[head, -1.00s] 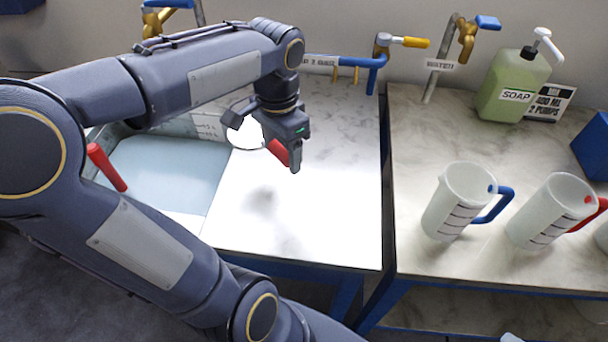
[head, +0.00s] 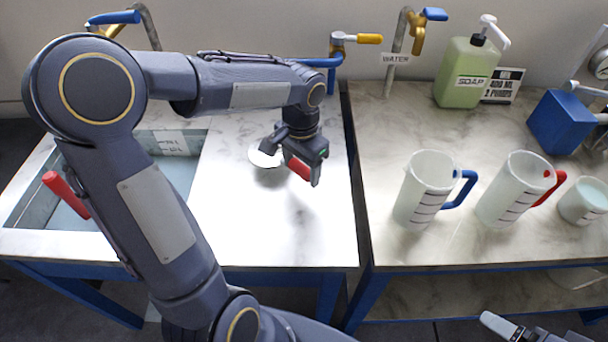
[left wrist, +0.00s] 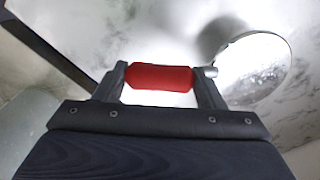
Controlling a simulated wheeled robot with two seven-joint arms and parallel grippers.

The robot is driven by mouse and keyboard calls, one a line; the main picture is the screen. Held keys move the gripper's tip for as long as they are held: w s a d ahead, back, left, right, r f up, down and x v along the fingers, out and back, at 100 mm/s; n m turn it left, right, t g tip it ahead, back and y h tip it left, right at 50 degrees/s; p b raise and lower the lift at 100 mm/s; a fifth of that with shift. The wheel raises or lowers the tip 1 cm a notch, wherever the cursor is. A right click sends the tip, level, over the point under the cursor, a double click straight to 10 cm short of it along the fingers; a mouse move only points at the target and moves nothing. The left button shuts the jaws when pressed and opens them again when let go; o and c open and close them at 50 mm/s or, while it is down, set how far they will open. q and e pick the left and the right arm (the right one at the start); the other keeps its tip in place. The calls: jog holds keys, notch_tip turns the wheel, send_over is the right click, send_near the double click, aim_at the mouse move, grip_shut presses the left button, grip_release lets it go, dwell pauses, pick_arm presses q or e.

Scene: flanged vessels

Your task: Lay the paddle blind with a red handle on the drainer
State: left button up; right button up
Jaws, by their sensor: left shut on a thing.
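My left gripper (head: 303,172) is shut on the red handle (left wrist: 160,77) of a paddle blind. The blind's round, shiny pale disc (head: 264,158) sticks out to the left of the fingers in the head view. The disc also shows at upper right in the left wrist view (left wrist: 262,65). The drainer (head: 255,230) is the pale marbled surface to the right of the sink. The blind is over it, and a soft shadow beside the disc suggests a gap. Part of my right gripper (head: 505,327) shows at the bottom right edge; its jaw state is unclear.
The sink (head: 18,243) is at left, with another red handle (head: 66,193) standing at it, partly behind my arm. A gap separates the drainer from the right-hand counter (head: 375,130). There stand a soap bottle (head: 466,72), jugs (head: 425,190) and a blue box (head: 558,122).

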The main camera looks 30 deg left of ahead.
pick_arm(q)
jog(key=shift+w+d+f, duration=0.2)
jog(key=shift+w+f, duration=0.1)
jog(key=shift+f, duration=1.6)
jog(key=shift+f, duration=0.2)
jog(key=o, duration=1.4)
jog(key=shift+o, duration=0.2)
jog(key=shift+r, duration=0.1)
